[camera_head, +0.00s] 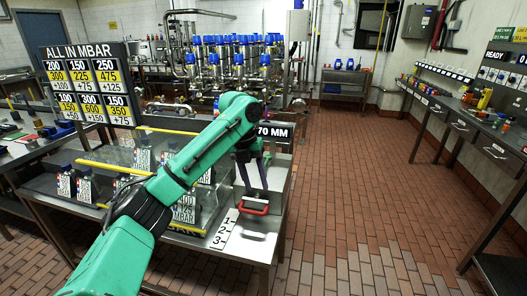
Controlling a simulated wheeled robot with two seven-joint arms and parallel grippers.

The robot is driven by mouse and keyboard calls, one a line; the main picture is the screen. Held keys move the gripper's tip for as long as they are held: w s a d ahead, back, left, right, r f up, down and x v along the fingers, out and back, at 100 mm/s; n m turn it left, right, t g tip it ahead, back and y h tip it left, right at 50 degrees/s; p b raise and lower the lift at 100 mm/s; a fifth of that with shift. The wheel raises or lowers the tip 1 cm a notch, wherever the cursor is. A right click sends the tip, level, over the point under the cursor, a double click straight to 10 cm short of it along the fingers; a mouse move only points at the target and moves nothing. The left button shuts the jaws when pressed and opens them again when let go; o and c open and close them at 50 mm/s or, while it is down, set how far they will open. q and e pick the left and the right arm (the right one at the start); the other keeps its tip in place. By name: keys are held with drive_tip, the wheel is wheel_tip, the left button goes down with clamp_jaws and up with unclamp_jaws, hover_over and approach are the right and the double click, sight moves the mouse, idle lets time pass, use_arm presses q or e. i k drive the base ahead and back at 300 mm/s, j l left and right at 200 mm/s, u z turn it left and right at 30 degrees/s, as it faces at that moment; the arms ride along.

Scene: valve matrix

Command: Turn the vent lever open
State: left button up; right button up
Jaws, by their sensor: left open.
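My left arm reaches in from the lower left, and its gripper (255,192) points down over the right end of the steel table. Its two dark fingers are apart, so it is open. A red handle (254,211) lies just below the fingertips. It may be the vent lever, but the picture is too small to tell. I cannot tell whether the fingers touch it. The arm and wrist hide part of the table behind them. My right gripper is not in view.
A board headed "ALL IN MBAR" (88,52) stands at the left. A "1 2 3" label (225,228) lies left of the red handle. Blue-topped valves (235,62) fill the back. A bench (470,115) runs along the right. The brick floor (350,180) between is clear.

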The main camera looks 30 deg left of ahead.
sight(268, 157)
drive_tip(key=i+j, duration=0.85)
drive_tip(key=i, duration=0.15)
